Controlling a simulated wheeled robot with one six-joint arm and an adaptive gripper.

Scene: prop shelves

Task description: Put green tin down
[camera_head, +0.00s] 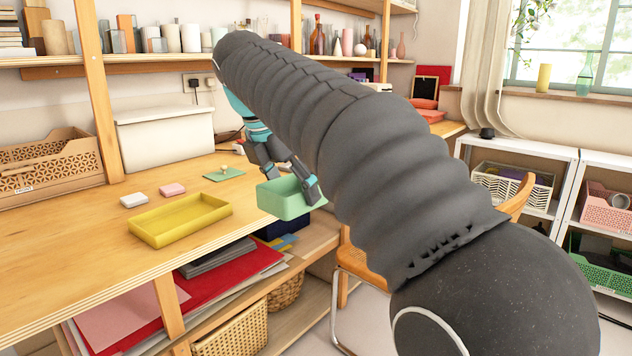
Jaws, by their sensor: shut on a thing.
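The green tin (285,198) is a pale green, open rectangular box. My gripper (289,182) is shut on it, with dark fingers at its near right side. The tin shows at the front right edge of the wooden table (95,275), partly in front of the shelf below. I cannot tell how high it is above the table. My dark, ribbed arm crosses the picture and hides much of the table's right part.
A yellow tray (181,219) lies near the table's front edge. A pink block (172,189), a white block (133,200) and a green mat (224,174) lie behind it. A white box (166,138) and a wooden crate (45,168) stand at the back. Bare table lies left of the tray.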

